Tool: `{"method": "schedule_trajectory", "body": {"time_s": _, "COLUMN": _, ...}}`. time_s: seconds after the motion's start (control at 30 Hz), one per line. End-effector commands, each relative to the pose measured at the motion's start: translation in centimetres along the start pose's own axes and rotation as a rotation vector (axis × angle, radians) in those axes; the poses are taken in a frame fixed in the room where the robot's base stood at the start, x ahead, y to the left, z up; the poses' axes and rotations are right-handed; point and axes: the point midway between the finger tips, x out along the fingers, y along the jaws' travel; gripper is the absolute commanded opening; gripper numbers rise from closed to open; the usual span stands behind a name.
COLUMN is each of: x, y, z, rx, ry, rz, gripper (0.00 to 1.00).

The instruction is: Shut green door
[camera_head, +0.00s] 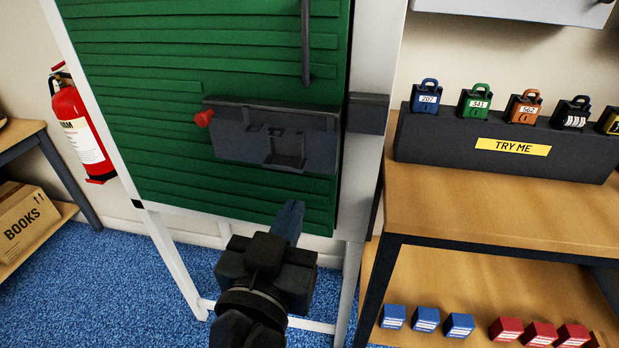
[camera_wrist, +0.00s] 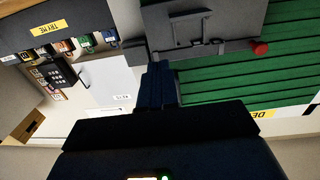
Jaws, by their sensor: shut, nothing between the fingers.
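The green slatted door (camera_head: 140,110) stands upright in a white frame (camera_head: 372,170) in the head view. It bears a dark latch plate (camera_head: 228,135) with a red knob (camera_head: 204,118) and a dark vertical handle bar (camera_head: 305,45). A dark keeper block (camera_head: 367,113) sits on the right post beside the plate. A narrow dark line runs along the door's right edge; I cannot tell if it is fully closed. My gripper (camera_head: 290,215) is shut and empty, in front of the door's lower right part, below the plate. In the wrist view its fingers (camera_wrist: 156,85) point toward the latch plate (camera_wrist: 190,30); contact is unclear.
A wooden table (camera_head: 480,205) with a dark padlock stand (camera_head: 500,155) is close on the right, with blue and red boxes on its lower shelf. A fire extinguisher (camera_head: 80,125) and a books carton (camera_head: 25,225) are at left. Blue carpet (camera_head: 100,280) is open at lower left.

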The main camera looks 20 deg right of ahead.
Motion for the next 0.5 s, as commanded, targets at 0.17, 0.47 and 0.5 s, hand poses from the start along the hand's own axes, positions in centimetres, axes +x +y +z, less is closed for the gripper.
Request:
{"method": "schedule_trajectory", "body": {"time_s": 0.17, "x": 2.1, "y": 0.1, "z": -0.2, "rx": 0.000, "ry": 0.000, "rz": 0.007, "gripper": 0.00}}
{"method": "schedule_trajectory", "body": {"time_s": 0.47, "x": 8.0, "y": 0.1, "z": -0.3, "rx": 0.000, "ry": 0.000, "rz": 0.006, "gripper": 0.00}}
{"method": "schedule_trajectory", "body": {"time_s": 0.5, "x": 8.8, "y": 0.1, "z": -0.3, "rx": 0.000, "ry": 0.000, "rz": 0.006, "gripper": 0.00}}
